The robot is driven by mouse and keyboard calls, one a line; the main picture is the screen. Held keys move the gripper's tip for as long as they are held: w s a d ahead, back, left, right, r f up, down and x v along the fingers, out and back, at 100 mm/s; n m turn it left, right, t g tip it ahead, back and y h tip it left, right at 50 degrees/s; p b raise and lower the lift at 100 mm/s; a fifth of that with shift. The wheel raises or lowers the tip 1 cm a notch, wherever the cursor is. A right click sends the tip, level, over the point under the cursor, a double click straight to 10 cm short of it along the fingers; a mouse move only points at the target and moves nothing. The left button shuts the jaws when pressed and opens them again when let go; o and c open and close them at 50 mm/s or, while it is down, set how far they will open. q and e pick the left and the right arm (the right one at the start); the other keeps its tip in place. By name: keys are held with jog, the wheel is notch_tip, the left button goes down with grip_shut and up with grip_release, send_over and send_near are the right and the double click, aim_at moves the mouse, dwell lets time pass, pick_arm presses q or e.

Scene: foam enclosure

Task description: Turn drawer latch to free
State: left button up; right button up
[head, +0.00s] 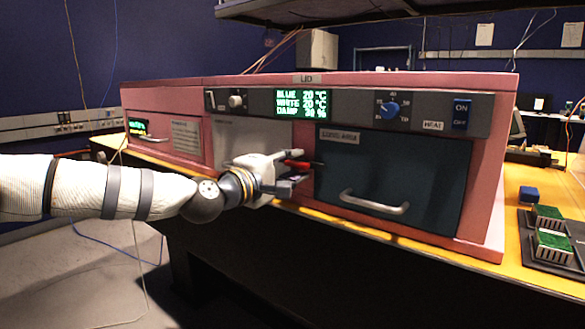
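The dark blue-grey drawer (418,178), labelled as a curing area, is closed in the right half of the pink machine and has a pale bar handle (375,203). A red lever, seemingly the drawer latch (301,165), lies roughly level at the drawer's left edge. My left gripper (301,166) reaches in from the left, in front of the pale panel beside the drawer. Its fingers look apart, one above and one below the red lever; I cannot tell whether they touch it. Part of the lever is hidden by the gripper. My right gripper is not in view.
A control strip (350,107) with a display, a blue knob (389,110) and a blue switch (461,113) runs above the drawer. Green-topped blocks (552,244) and a small blue block (528,194) sit at right on the yellow bench (513,263). A shelf overhangs above.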

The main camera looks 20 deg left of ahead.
pick_arm(q)
grip_shut()
jog(key=shift+r+m, duration=0.1)
jog(key=shift+m, duration=0.2)
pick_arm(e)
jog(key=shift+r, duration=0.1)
pick_arm(q)
jog(key=m+p, duration=0.1)
jog(key=m, duration=0.2)
jog(key=shift+r+m, duration=0.1)
jog(key=shift+m, duration=0.2)
jog(key=m, duration=0.3)
jog(key=shift+r+m+p, duration=0.1)
jog(key=shift+m+p, duration=0.25)
jog(key=shift+m, duration=0.05)
jog(key=m+p, duration=0.2)
jog(key=m, duration=0.4)
jog(key=shift+m+p, duration=0.45)
jog(key=shift+m, duration=1.45)
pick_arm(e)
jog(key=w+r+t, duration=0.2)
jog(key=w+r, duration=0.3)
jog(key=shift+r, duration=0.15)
